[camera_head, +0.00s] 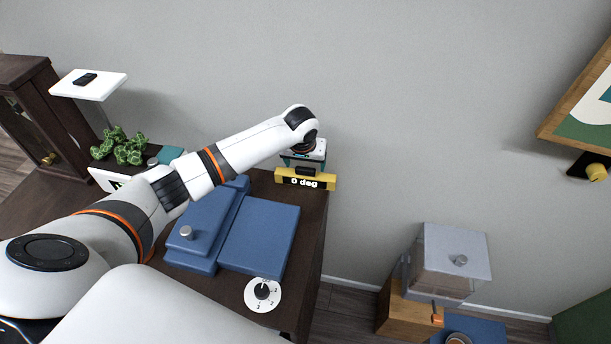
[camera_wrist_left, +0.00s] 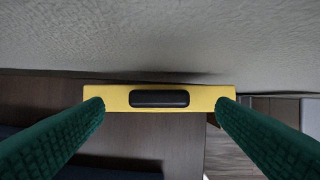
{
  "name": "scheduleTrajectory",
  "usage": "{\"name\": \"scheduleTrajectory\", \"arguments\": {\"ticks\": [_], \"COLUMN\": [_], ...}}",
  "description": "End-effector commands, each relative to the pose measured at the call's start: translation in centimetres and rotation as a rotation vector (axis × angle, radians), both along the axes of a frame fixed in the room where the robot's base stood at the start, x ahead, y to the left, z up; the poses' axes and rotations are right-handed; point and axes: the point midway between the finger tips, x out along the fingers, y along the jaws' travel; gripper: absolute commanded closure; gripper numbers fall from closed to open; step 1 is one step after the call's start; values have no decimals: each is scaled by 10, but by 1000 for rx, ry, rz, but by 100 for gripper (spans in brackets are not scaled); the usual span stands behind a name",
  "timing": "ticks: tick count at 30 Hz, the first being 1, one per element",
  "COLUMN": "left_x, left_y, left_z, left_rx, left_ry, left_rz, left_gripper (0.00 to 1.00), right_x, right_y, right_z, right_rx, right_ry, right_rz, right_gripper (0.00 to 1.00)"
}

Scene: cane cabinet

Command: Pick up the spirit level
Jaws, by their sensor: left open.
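The spirit level (camera_head: 305,180) is a yellow bar with a dark "0 deg" display, standing on the dark cabinet top close to the wall. In the left wrist view the yellow spirit level (camera_wrist_left: 205,98) shows from above with a black oblong on its top. My left gripper (camera_head: 303,161) is right at the level in the head view. Its two green fingers (camera_wrist_left: 160,105) are open, one at each end of the level in the left wrist view. I cannot tell whether they touch it. My right gripper is not in view.
Blue boxes (camera_head: 260,236) and a white dial (camera_head: 263,294) are on the dark cabinet top (camera_head: 313,220) nearer me. The grey wall (camera_head: 400,120) is just behind the level. A clear-topped wooden box (camera_head: 452,262) stands lower right.

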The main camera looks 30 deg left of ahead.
Motion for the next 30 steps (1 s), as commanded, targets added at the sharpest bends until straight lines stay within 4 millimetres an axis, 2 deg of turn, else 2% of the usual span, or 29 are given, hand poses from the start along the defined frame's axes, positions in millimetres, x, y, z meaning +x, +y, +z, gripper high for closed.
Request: {"name": "scheduleTrajectory", "arguments": {"ticks": [2, 6, 14, 17, 26, 30], "left_x": [4, 9, 10, 10, 9, 10], "left_y": [3, 4, 4, 4, 4, 4], "left_z": [-9, -26, -30, -30, -29, -29], "left_rx": [1, 0, 0, 0, 0, 0], "left_ry": [2, 1, -1, -1, -1, -2], "left_rz": [1, 0, -1, -1, -1, -1], "left_gripper": [20, 20, 20, 33, 82, 85], "right_x": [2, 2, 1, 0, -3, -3], "right_y": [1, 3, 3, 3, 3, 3], "right_z": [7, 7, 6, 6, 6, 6], "right_rx": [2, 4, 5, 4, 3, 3], "right_ry": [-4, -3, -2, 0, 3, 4], "right_rz": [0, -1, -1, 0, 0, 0], "right_gripper": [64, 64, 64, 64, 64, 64]}}
